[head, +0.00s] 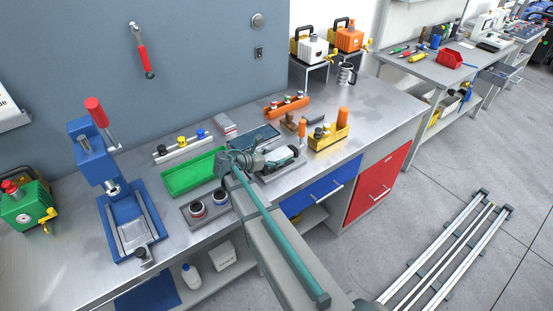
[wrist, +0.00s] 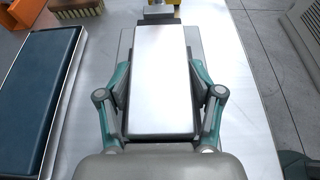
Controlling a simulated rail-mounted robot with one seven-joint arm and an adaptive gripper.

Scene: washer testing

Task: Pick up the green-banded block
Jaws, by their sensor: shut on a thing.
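A block with a smooth silver-white top (wrist: 160,50) fills the middle of the wrist view, lengthwise between my fingers. No green band shows on its visible face; its sides are hidden. My gripper (wrist: 158,92) is shut on this block, with one finger against each long side. In the head view my gripper (head: 272,158) is over a flat grey tray (head: 293,168) near the bench front, and it largely hides the block. I cannot tell whether the block touches the tray.
A dark blue-topped pad (wrist: 38,85) lies left of the block in the wrist view. In the head view a green tray (head: 188,178), a grey holder with round parts (head: 190,222) and a yellow bin (head: 327,140) stand close by. Bare bench lies towards the right.

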